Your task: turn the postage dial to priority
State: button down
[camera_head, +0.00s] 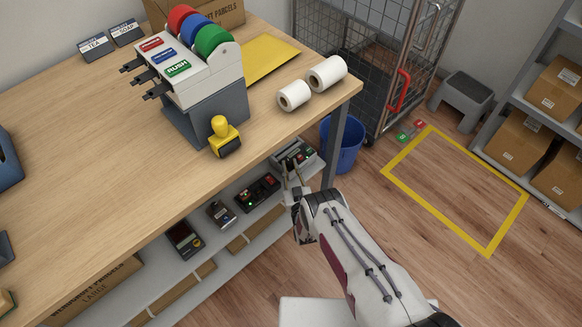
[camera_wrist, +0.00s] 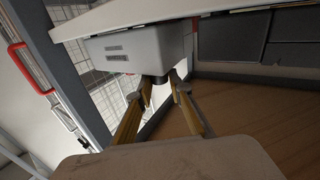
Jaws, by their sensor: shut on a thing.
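The postage machine (camera_head: 296,152) is a grey-white box at the right end of the shelf under the counter. In the wrist view its pale casing (camera_wrist: 140,46) hangs above my fingers. A small dark knob, which I take as the postage dial (camera_wrist: 153,79), sticks out of that casing. My gripper (camera_head: 292,176) reaches to the front of the machine. In the wrist view my gripper (camera_wrist: 160,90) has its two yellowish fingers closed around the dial, one on each side. The dial's markings and its setting cannot be read, and the head view hides the dial behind my fingers.
The wooden counter (camera_head: 90,110) overhangs the shelf (camera_head: 178,278). A device with a green light (camera_head: 257,193) sits left of the machine. The counter's grey leg (camera_head: 334,150) and a blue bin (camera_head: 346,145) stand close on the right. Floor in front is open.

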jog(key=shift+a+m+t+h, duration=0.2)
jog(key=shift+m+h, duration=0.6)
jog(key=shift+h, duration=0.4)
jog(key=shift+a+m+t+h, duration=0.1)
jog(key=shift+a+m+h, duration=0.1)
jog(key=shift+m+h, duration=0.8)
jog(key=shift+h, duration=0.8)
jog(key=c, duration=2.1)
grip_release()
jog(key=shift+s, duration=0.2)
jog(key=s+a, duration=0.1)
jog(key=s, duration=1)
jog(key=shift+s, duration=0.3)
